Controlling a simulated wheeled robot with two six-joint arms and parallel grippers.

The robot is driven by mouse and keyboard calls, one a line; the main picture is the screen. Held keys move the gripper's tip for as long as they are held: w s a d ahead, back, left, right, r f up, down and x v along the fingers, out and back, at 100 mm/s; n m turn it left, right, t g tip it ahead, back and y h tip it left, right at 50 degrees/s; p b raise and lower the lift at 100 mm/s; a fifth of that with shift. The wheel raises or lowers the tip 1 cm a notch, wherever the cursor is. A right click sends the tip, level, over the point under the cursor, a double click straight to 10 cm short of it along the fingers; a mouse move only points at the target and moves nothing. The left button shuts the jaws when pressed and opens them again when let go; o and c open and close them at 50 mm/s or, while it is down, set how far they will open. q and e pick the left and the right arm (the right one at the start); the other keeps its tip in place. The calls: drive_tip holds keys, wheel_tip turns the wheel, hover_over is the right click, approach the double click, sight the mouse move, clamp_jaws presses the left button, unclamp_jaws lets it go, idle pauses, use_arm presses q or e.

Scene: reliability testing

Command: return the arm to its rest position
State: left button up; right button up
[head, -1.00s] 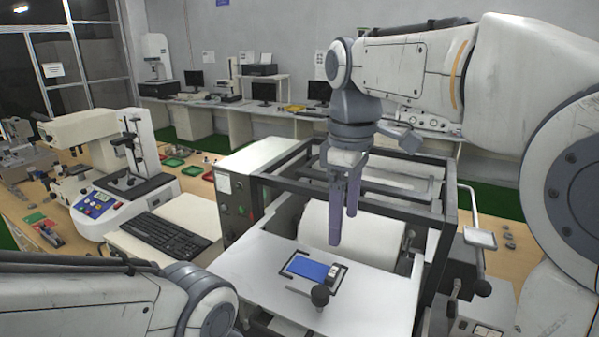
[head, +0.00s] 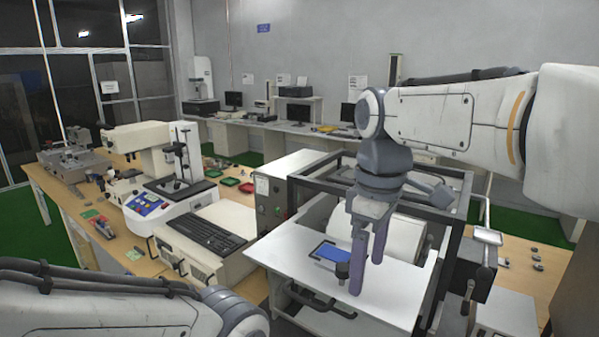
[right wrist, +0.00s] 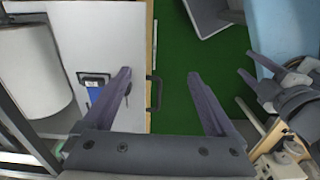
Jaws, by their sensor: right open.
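My right gripper (head: 367,276) hangs from the right arm (head: 440,110), fingers down, over the white plate (head: 290,250) of the machine with a roller. Its fingers are apart with nothing between them; the right wrist view (right wrist: 160,74) shows this too. A blue flat piece (head: 330,253) lies on the plate just left of the fingers, and a black knob (head: 342,270) stands beside it. My left arm (head: 90,310) crosses the lower left. Its gripper is outside the head view; a forked grey part at the right of the right wrist view may be it, but is unclear.
The machine's dark frame (head: 455,230) rises behind and right of the gripper. Green floor (right wrist: 175,50) lies beyond the plate's handle (right wrist: 154,93) in the right wrist view.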

drive_tip(key=s+a+f+m+b, duration=0.1)
drive_tip(key=s+a+f+b, duration=0.1)
drive_tip(key=s+f, duration=0.6)
drive_tip(key=s+a+f+m+b, duration=0.2)
drive_tip(key=s+f, duration=0.7)
drive_tip(key=f, duration=0.5)
drive_tip(key=shift+s+a+f+m+y+b, duration=0.35)
drive_tip(key=shift+a+b, duration=0.45)
drive_tip(key=shift+b, duration=0.45)
drive_tip(key=shift+w, duration=0.1)
